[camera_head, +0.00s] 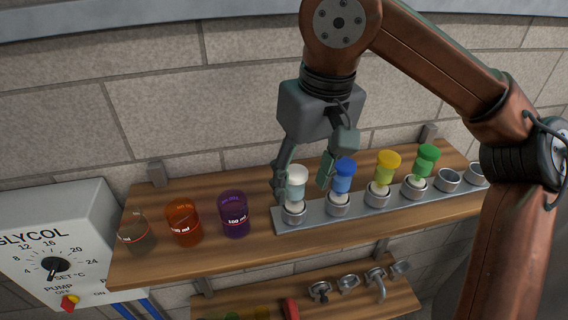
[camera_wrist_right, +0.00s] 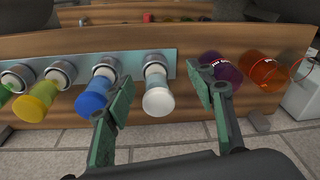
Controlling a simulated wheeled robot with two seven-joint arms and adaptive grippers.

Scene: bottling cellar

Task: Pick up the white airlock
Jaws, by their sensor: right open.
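The white airlock (camera_head: 297,184) stands upright in the leftmost metal cup of a grey rack (camera_head: 258,232) on the wooden shelf. It also shows in the right wrist view (camera_wrist_right: 158,99), between the two fingers. My right gripper (camera_head: 306,180) is open, with one finger on each side of the white airlock. In the wrist view there is a visible gap between each fingertip and the airlock. The finger on the blue side is close to the blue airlock (camera_head: 343,175). My left gripper is not in view.
Yellow (camera_head: 388,163) and green (camera_head: 427,158) airlocks stand farther right in the rack, then empty cups (camera_head: 448,180). Purple (camera_head: 234,216), orange (camera_head: 183,222) and clear (camera_head: 134,233) beakers stand left of it. A glycol control box (camera_head: 60,240) is at left. A lower shelf holds fittings.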

